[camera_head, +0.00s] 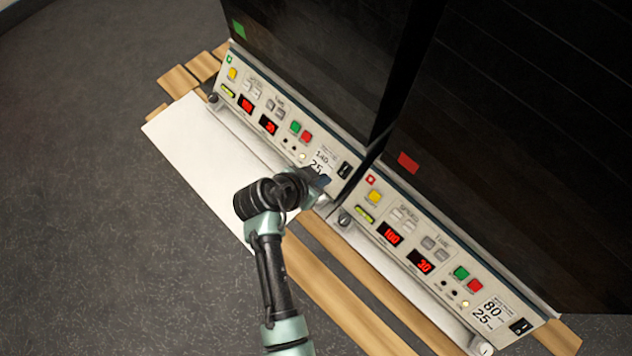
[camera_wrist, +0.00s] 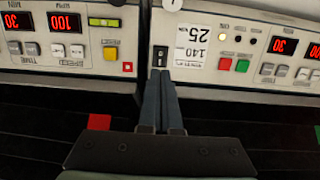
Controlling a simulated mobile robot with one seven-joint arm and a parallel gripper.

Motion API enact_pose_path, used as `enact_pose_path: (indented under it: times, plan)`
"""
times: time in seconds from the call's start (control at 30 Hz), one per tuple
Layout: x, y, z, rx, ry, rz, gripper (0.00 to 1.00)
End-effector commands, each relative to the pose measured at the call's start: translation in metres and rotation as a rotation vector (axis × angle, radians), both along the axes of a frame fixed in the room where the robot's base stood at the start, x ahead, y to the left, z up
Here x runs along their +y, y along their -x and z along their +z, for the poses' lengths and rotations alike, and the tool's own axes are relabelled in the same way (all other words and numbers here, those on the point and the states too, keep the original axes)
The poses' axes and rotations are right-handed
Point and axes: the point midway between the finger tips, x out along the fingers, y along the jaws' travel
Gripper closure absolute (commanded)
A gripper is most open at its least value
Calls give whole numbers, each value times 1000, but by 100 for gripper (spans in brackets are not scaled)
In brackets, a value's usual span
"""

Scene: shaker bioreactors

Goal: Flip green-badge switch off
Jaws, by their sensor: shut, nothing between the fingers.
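The green-badge shaker is the left one in the head view, with a green badge (camera_head: 239,29) on its dark body; the badge also shows at the right edge of the wrist view (camera_wrist: 317,131). Its black rocker switch (camera_head: 344,171) is at the right end of the control panel. In the wrist view the switch (camera_wrist: 160,56) lies straight ahead of my fingertips. My gripper (camera_head: 324,181) is shut and empty, its two fingers (camera_wrist: 160,74) together at the switch's near edge. I cannot tell whether they touch it, or which way the rocker is set.
The red-badge shaker, with its red badge (camera_head: 408,162), stands close on the right, a narrow gap between them. Its own switch (camera_head: 520,326) is at its far right end. A white board (camera_head: 190,135) and wooden slats (camera_head: 340,290) lie in front. Grey floor is open at left.

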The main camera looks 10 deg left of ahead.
Motion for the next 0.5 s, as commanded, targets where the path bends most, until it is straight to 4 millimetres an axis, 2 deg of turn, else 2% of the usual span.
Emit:
enact_pose_path:
  times: [0.03,0.2,0.5]
  plan:
    - [-3,-5,-15,0,-1,-1,100]
    - [-15,-21,-39,-1,-3,-2,100]
    - [-28,-39,-64,0,0,0,100]
